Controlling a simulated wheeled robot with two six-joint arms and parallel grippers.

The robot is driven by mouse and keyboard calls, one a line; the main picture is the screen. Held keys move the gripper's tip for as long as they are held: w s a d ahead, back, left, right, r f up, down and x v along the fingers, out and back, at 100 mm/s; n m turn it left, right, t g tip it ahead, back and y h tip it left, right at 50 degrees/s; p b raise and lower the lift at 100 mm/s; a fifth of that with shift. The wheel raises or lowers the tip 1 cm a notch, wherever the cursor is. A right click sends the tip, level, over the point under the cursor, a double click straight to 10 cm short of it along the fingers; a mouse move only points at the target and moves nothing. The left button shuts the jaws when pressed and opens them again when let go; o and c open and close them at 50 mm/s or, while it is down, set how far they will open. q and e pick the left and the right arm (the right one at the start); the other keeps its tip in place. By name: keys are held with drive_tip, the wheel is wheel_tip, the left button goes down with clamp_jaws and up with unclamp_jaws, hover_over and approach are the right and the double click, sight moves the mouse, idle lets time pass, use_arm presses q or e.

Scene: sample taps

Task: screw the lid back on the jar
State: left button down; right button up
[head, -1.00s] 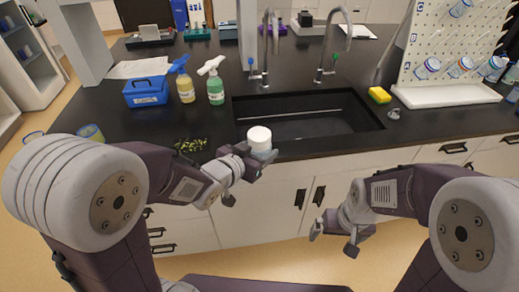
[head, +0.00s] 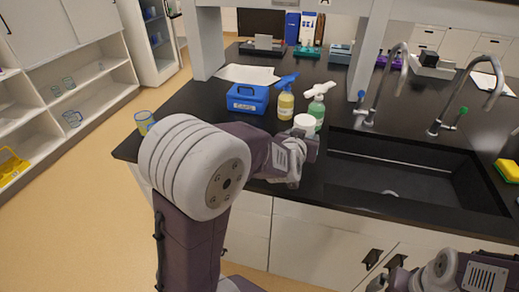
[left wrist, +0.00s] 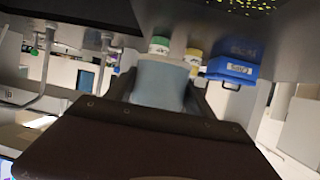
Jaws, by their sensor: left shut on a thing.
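My left gripper (head: 298,150) is shut on a pale blue jar with a white round top (head: 304,123), held over the counter near the sink's left side. In the left wrist view the pale jar body (left wrist: 160,85) sits between the two dark fingers. The white top looks like the lid; whether it is screwed tight cannot be told. No separate lid shows. My right gripper (head: 383,278) is low at the bottom edge, in front of the cabinets and partly cut off. Its jaw opening cannot be made out.
The black counter (head: 200,110) holds a blue box (head: 247,98), a yellow bottle (head: 286,103) and a green bottle (head: 317,108) just behind the jar. A black sink (head: 400,180) with two taps lies to the right.

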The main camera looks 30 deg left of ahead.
use_arm(q)
drive_tip(key=a, duration=0.1)
drive_tip(key=w+a+n+y, duration=0.1)
drive_tip(key=shift+w+a+r, duration=0.15)
drive_tip(key=shift+w+a, duration=0.05)
drive_tip(key=shift+a, duration=0.2)
drive_tip(key=shift+s+a+r, duration=0.1)
drive_tip(key=shift+s, duration=0.2)
drive_tip(key=a+f+b, duration=0.1)
drive_tip(key=a+f, duration=0.1)
drive_tip(key=a, duration=0.2)
drive_tip(key=a+f+b, duration=0.1)
drive_tip(key=a+f, duration=0.1)
drive_tip(key=a, duration=0.1)
drive_tip(key=a+f+b, duration=0.2)
drive_tip(key=a+f, duration=0.1)
drive_tip(key=a, duration=0.1)
drive_tip(key=shift+a, duration=0.35)
use_arm(e)
drive_tip(key=f, duration=0.4)
drive_tip(key=shift+w+a, duration=0.15)
drive_tip(key=shift+w, duration=0.05)
use_arm(q)
drive_tip(key=shift+f, duration=0.15)
use_arm(e)
drive_tip(key=shift+f, duration=0.1)
